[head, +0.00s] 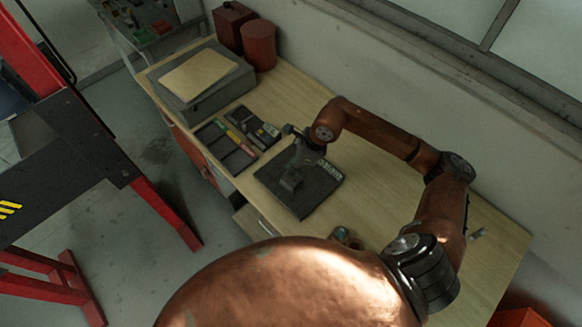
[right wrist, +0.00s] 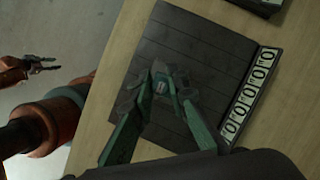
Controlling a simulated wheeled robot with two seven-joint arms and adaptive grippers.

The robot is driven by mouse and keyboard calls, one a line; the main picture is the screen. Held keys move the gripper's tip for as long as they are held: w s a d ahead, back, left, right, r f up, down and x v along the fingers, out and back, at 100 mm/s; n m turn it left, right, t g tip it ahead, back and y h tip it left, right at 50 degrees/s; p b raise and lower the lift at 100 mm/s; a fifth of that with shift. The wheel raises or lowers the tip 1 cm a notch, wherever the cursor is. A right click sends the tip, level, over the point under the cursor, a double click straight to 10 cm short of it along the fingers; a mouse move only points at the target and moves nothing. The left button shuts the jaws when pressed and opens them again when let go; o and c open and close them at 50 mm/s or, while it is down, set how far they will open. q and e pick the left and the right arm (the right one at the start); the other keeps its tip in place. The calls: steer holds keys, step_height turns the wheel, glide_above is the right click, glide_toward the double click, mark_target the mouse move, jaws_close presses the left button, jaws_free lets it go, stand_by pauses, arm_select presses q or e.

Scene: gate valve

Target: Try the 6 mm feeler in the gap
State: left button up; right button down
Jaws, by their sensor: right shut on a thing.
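A dark square board (head: 318,196) with parallel grooves and a strip of white number labels lies on the bench; it fills the middle of the right wrist view (right wrist: 205,50). My right gripper (head: 290,181) reaches down over the board. In the right wrist view its green-grey fingers (right wrist: 160,86) come together on a small grey piece, mostly hidden between the tips. I cannot tell its size mark or whether it touches the board. A dark compartment tray (head: 227,158) holds coloured strips, yellow and pink among them. My left gripper (right wrist: 46,66) is empty, its fingers apart, away from the bench.
A dark case (head: 268,128) lies beside the tray. A grey box (head: 228,93) with a tan top and two red containers (head: 260,45) stand farther back. A small round item (head: 342,233) lies near the front edge.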

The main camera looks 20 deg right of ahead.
arm_select(q)
steer(key=shift+s+f+b, duration=0.2)
steer(key=shift+f+b, duration=2.15)
steer(key=shift+f, duration=0.05)
stand_by(5.6)
